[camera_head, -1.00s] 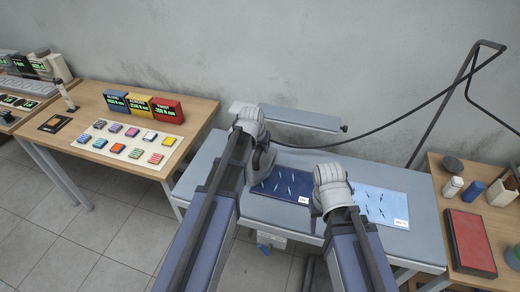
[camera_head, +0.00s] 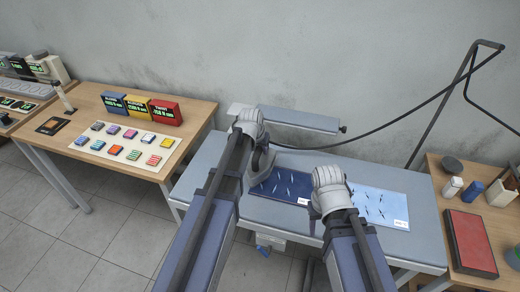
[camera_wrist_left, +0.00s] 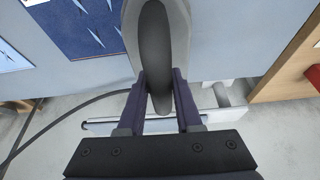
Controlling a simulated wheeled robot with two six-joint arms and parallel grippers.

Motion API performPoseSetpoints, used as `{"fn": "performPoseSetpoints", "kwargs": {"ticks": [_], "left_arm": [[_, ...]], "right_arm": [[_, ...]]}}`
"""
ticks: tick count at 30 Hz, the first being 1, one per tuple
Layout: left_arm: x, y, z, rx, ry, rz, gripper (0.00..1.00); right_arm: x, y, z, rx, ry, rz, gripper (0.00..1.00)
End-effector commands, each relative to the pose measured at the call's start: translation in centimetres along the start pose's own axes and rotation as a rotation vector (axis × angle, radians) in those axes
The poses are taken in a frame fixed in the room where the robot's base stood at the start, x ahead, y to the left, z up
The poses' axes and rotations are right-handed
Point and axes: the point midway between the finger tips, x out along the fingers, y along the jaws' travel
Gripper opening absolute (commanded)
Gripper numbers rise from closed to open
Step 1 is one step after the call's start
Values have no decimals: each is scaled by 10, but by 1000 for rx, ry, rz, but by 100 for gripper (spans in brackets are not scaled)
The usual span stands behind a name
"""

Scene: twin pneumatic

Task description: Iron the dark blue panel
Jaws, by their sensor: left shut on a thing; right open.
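The dark blue panel (camera_head: 283,187) lies flat on the grey ironing board (camera_head: 262,213), with pale slanted marks on it and a small white label. It also shows at the upper left of the left wrist view (camera_wrist_left: 68,22). My left gripper (camera_head: 249,124) is shut on the dark handle of the grey iron (camera_head: 262,163). The iron is at the panel's left end in the head view, and its handle lies between my fingers in the wrist view (camera_wrist_left: 158,98). I cannot tell whether its sole touches the board. My right gripper (camera_head: 330,190) is open, above the board between the two panels.
A light blue panel (camera_head: 380,204) lies to the right. A grey shelf (camera_head: 300,120) stands behind the board, and a hose (camera_head: 385,138) runs to a bent stand. The left table (camera_head: 95,170) carries colored swatches and boxes; the right table holds a red book (camera_head: 470,243) and small containers.

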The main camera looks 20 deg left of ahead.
Motion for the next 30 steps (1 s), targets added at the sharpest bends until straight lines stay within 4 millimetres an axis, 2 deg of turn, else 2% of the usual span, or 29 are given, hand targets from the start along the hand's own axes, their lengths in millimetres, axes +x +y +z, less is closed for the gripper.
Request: {"fn": "performPoseSetpoints", "kwargs": {"ticks": [3,10,30], "left_arm": [[14,0,5,0,3,0,0],[26,0,10,0,3,0,0],[28,0,11,0,3,0,0]], "right_arm": [[15,-1,-1,0,0,0,50],[28,-3,-2,1,0,0,50],[30,-3,-2,1,0,0,50]]}}
